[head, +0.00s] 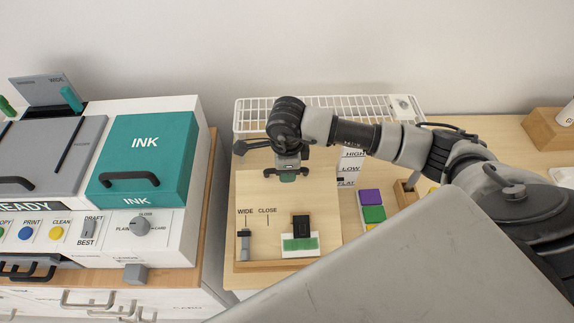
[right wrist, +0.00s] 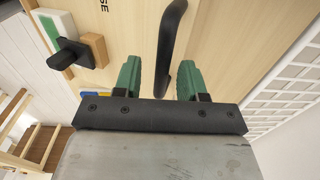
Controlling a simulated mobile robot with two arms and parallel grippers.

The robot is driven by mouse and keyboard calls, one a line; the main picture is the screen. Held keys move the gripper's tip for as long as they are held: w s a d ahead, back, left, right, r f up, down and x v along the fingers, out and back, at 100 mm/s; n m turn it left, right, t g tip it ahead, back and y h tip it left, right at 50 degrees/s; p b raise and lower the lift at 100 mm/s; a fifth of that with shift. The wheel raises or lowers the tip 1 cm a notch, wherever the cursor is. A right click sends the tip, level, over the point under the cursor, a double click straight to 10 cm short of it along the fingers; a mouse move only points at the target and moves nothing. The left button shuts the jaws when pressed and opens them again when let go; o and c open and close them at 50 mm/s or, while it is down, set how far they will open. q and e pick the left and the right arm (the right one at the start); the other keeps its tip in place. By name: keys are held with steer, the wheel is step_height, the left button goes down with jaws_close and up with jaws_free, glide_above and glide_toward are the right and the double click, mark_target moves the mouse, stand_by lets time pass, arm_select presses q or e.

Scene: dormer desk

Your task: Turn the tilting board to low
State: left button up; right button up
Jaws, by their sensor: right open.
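The tilting board (head: 270,190) is a light wooden panel marked WIDE and CLOSE. A label post (head: 351,168) reading HIGH, LOW and FLAT stands by its right edge; I cannot tell which mark the board is level with. My right gripper (head: 288,177) is over the board's far edge, pointing down. In the right wrist view its green fingertips (right wrist: 160,78) are apart, with the board's black bar handle (right wrist: 170,35) showing between them. The fingers do not close on it. My left gripper is in neither view.
A green-and-white block with a black grip (head: 300,243) and a small grey slider (head: 244,245) sit on the board's near part. A white wire rack (head: 320,103) is behind. Coloured blocks (head: 373,213) lie right. The INK machine (head: 145,160) stands left.

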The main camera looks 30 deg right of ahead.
step_height(320, 180, up, 11)
steer(key=b, duration=0.1)
steer(key=shift+s+b, duration=0.2)
steer(key=shift+b, duration=0.15)
steer(key=shift+s+a+f, duration=0.1)
steer(key=shift+a+f, duration=0.05)
stand_by(0.3)
